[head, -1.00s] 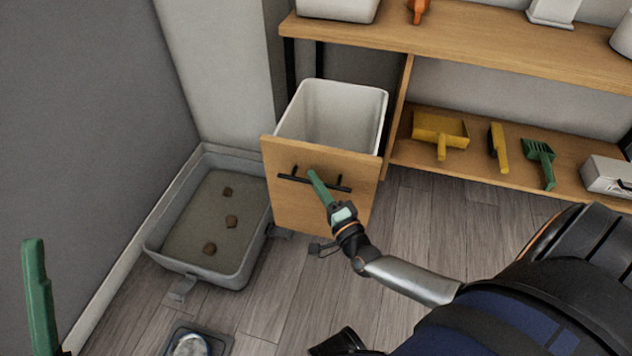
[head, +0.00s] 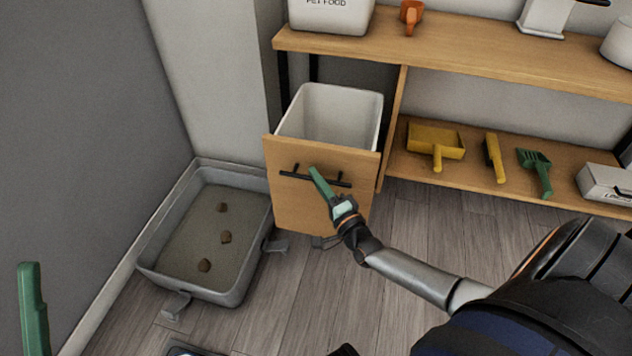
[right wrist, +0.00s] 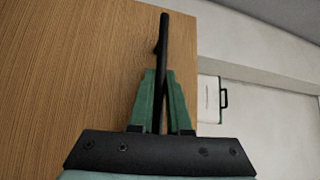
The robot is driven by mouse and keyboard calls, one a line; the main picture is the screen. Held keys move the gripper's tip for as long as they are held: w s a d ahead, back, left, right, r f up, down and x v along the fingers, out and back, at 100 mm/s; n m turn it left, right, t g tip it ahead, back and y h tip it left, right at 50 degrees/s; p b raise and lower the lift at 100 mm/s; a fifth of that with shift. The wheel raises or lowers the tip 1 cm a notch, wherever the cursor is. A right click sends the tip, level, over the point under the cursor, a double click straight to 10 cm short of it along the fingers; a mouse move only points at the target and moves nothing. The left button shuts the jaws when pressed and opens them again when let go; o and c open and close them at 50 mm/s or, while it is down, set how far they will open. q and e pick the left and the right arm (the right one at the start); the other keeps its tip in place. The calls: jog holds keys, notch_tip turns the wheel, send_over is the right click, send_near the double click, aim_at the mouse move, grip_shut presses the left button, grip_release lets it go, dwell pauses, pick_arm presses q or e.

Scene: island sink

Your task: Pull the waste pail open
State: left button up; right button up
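The waste pail (head: 335,107) is a white open-topped bin behind a wooden front panel (head: 310,213). It stands drawn out from under the shelf, its opening showing. A black bar handle (head: 295,175) crosses the panel; it also shows in the right wrist view (right wrist: 164,45). My right gripper (head: 315,172) is at the middle of the handle. In the right wrist view its green fingers (right wrist: 161,80) lie on both sides of the bar, close against it. My left gripper (head: 33,300) shows only as a green finger at the lower left, away from the pail.
A grey litter tray (head: 150,262) lies on the floor just left of the pail. The wooden shelf unit (head: 480,45) holds a pet food bin (head: 330,14), a yellow dustpan (head: 433,140) and a green scoop (head: 535,160). Floor in front of the shelf is clear.

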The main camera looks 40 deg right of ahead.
jog(key=o, duration=0.4)
jog(key=shift+o, duration=0.2)
jog(key=shift+s, duration=0.1)
jog(key=s+f+p, duration=0.1)
jog(key=s+p, duration=0.2)
jog(key=s, duration=0.9)
jog(key=shift+s+a+f, duration=0.15)
jog(key=shift+a+f, duration=0.25)
jog(key=shift+a, duration=0.05)
